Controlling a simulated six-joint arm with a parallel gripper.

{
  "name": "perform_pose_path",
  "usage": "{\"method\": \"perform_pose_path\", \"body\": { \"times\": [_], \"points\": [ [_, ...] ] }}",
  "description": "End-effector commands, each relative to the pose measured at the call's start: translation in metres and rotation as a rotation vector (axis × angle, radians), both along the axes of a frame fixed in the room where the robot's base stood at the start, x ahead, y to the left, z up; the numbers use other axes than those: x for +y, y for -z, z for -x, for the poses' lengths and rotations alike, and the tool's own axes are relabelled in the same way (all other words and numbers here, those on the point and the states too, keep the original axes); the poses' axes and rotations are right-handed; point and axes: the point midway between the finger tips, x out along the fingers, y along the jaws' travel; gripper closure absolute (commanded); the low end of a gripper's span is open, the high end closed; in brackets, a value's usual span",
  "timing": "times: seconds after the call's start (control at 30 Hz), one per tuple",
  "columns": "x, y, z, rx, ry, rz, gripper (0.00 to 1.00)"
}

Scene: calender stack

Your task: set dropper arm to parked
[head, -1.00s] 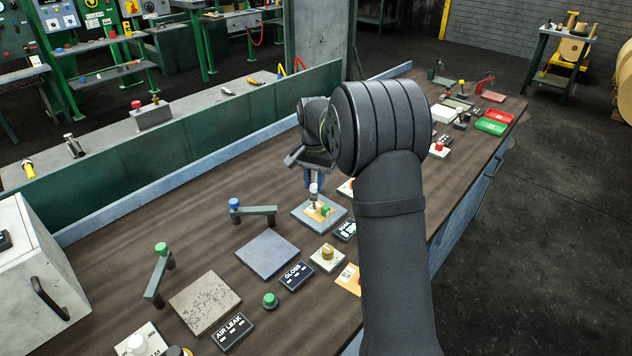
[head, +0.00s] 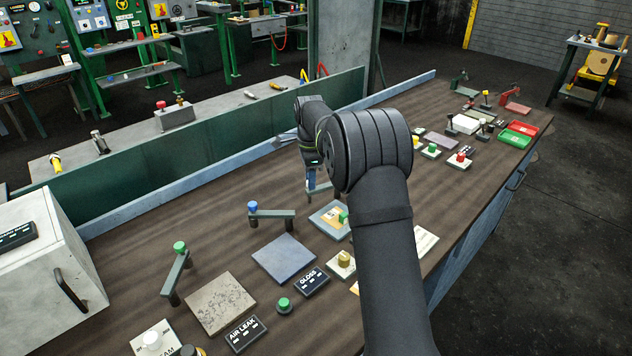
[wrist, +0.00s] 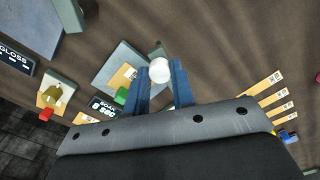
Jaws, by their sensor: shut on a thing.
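The dropper arm (head: 321,188) is a grey bar with a white round knob (wrist: 159,70). It stands at the far edge of the blue-grey plate (head: 323,229), which bears a yellow-orange sample and a green block (wrist: 121,96). My gripper (head: 311,184) is over the arm; its blue fingers (wrist: 161,88) are shut on the white knob in the wrist view. The knob is hidden by the fingers in the head view. My gripper hides much of the bar in the wrist view.
A blue-knobbed arm (head: 272,214) and a green-knobbed arm (head: 176,272) stand to the left by their own plates. A GLOSS label (head: 311,281) and a yellow-knobbed block (head: 342,264) lie nearer. Bare bench (head: 230,180) lies left of my gripper.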

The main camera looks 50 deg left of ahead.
Motion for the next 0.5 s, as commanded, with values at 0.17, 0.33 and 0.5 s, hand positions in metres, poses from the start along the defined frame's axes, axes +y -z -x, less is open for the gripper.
{"method": "perform_pose_path", "body": {
  "times": [0.17,0.33,0.5],
  "points": [
    [0.015,-0.001,-0.006,-0.003,0.155,-0.004,1.0],
    [0.025,-0.001,-0.012,-0.003,0.28,-0.004,1.0],
    [0.031,-0.001,-0.017,-0.002,0.373,-0.003,1.0]
  ]
}}
